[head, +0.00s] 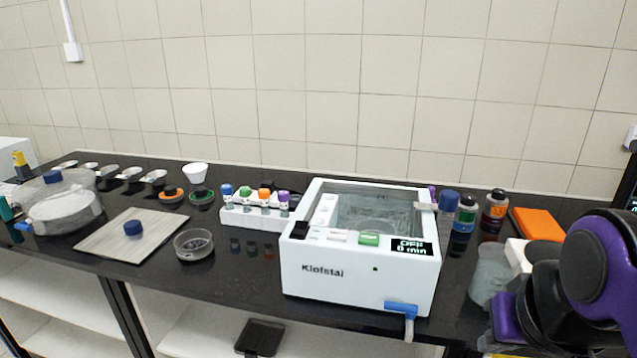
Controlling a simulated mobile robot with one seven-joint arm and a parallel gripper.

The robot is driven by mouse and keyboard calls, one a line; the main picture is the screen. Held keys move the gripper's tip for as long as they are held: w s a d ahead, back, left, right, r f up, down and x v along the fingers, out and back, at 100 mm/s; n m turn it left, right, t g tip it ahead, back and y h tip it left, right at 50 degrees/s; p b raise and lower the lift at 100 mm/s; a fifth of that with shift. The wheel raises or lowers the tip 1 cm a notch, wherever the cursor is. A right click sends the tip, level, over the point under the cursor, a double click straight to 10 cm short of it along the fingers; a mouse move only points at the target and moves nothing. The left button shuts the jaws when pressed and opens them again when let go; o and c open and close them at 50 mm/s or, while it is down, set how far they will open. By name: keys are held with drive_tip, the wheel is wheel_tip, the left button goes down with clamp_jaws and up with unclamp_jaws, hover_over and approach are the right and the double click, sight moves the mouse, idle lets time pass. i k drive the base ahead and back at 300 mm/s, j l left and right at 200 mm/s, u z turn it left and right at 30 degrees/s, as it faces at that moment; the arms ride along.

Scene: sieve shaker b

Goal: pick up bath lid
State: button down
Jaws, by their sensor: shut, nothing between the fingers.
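The bath lid (112,241) appears to be the flat grey, brushed-looking plate with a blue knob (133,228) in its middle. It lies flat on the black bench at the left in the head view, with its knob up. The white water bath (360,277), marked "Klofstal", stands right of the middle. Its top is open, and its display reads "OFF 0 min". Purple and black parts of my arm show at the right edge, far from the lid. My gripper's fingers cannot be made out in this view.
A glass dish (194,245) stands right of the lid. A clear domed vessel (65,208) stands on its left. A white rack (254,216) with coloured-capped tubes is behind the bath's left side. Bottles (463,214) and a beaker (489,273) stand right of the bath.

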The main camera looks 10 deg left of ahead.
sight(130, 237)
drive_tip(key=u, duration=1.75)
drive_tip(key=z, duration=1.3)
drive_tip(key=i+j, duration=0.1)
drive_tip(key=j, duration=0.35)
drive_tip(key=i+j, duration=0.15)
drive_tip(key=j, duration=0.3)
drive_tip(key=i+j, duration=0.1)
drive_tip(key=j, duration=0.35)
drive_tip(key=i+j, duration=0.15)
drive_tip(key=j, duration=0.35)
drive_tip(key=i+j+z, duration=0.1)
drive_tip(key=j, duration=0.35)
drive_tip(key=i+j, duration=0.1)
drive_tip(key=j, duration=0.35)
